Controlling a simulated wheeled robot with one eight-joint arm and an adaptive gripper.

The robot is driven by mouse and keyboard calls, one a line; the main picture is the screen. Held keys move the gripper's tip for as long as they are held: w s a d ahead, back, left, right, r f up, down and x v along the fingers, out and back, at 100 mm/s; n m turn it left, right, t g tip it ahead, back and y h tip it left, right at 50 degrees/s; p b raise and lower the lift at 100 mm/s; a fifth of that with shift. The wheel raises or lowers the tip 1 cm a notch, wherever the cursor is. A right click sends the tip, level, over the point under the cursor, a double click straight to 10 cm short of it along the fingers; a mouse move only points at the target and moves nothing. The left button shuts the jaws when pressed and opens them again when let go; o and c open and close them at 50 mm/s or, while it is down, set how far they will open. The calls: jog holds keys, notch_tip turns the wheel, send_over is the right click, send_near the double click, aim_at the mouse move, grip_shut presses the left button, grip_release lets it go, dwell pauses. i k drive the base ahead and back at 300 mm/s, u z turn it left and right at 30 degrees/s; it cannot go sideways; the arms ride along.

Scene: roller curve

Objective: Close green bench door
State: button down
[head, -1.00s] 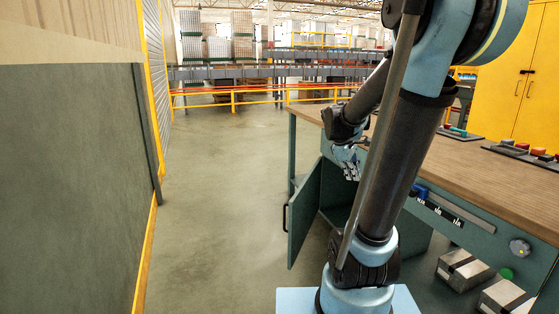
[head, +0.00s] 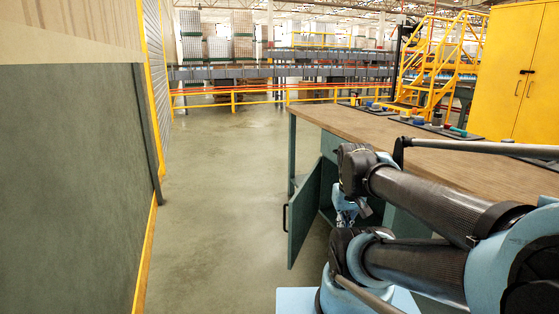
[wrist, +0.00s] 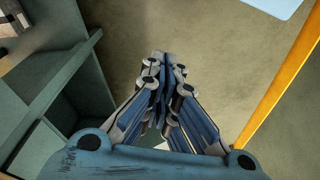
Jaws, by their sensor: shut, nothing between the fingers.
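The green bench door (head: 304,213) stands open at the left end of the wooden-topped bench, swung out over the floor. Its dark handle (head: 285,217) is on its left edge. The dark cabinet opening (head: 328,200) shows just right of the door. My gripper (head: 345,217) hangs low to the right of the door, in front of the opening, partly hidden by my arm. In the wrist view my gripper (wrist: 162,60) is shut and empty above the floor. Green panels and compartments of the bench (wrist: 85,95) lie to its left. I cannot tell whether it touches the door.
The bench top (head: 400,150) holds trays of small coloured parts at the back. A green-grey wall panel (head: 70,190) with a yellow floor edge runs along the left. The floor (head: 215,220) between wall and door is clear. A yellow cabinet (head: 520,70) stands at right.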

aim_at(303, 207)
jog(key=u, duration=1)
jog(key=i, duration=3.8)
jog(key=z, duration=0.75)
